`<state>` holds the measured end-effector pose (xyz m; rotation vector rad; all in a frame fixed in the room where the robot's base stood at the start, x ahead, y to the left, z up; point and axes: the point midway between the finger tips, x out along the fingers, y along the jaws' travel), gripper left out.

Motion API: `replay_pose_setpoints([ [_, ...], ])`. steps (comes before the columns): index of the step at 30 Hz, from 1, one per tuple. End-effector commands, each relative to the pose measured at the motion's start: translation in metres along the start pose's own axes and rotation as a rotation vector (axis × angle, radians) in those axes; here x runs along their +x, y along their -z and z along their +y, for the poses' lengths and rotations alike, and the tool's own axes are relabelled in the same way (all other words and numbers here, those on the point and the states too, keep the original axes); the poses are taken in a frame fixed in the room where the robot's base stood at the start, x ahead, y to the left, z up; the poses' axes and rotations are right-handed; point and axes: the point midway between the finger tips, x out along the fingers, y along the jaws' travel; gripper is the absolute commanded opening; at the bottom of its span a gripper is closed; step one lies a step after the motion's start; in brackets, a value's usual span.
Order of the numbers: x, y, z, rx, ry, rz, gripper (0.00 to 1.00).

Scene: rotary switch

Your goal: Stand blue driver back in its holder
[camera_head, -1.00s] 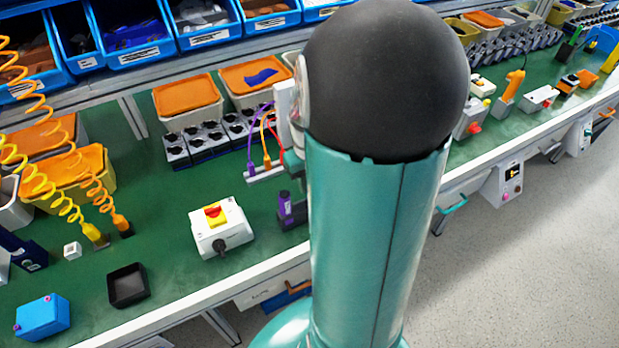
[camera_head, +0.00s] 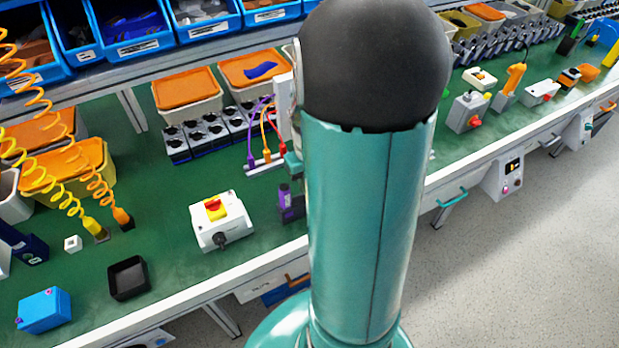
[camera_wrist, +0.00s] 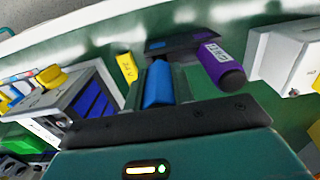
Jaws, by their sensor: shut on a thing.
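The blue driver (camera_wrist: 158,84) shows as a blue handle in the middle of the wrist view. My gripper (camera_wrist: 160,78) is shut on it. The dark holder (camera_wrist: 178,44) lies just beyond the blue handle, and a purple driver (camera_wrist: 218,64) is at its right side. I cannot tell whether the blue driver's tip touches the holder. In the head view the holder (camera_head: 293,211) and purple driver (camera_head: 284,194) show at my arm's left edge; my arm hides the blue driver and most of my gripper there.
A white switch box (camera_head: 221,222) with a red and yellow knob stands left of the holder. Purple, orange and red cables (camera_head: 266,140) rise behind it. A yellow object (camera_wrist: 127,66) is left of the blue handle. A black tray (camera_head: 128,278) and blue box (camera_head: 44,310) are farther left.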

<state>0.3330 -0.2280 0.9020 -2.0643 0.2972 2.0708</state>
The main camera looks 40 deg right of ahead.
Motion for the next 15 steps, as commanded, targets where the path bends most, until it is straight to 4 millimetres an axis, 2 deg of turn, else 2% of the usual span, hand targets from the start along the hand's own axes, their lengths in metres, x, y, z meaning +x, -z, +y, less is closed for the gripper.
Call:
replay_pose_setpoints([
  [15, 0.014, 0.000, 0.000, 0.000, 0.000, -0.001, 0.00],
])
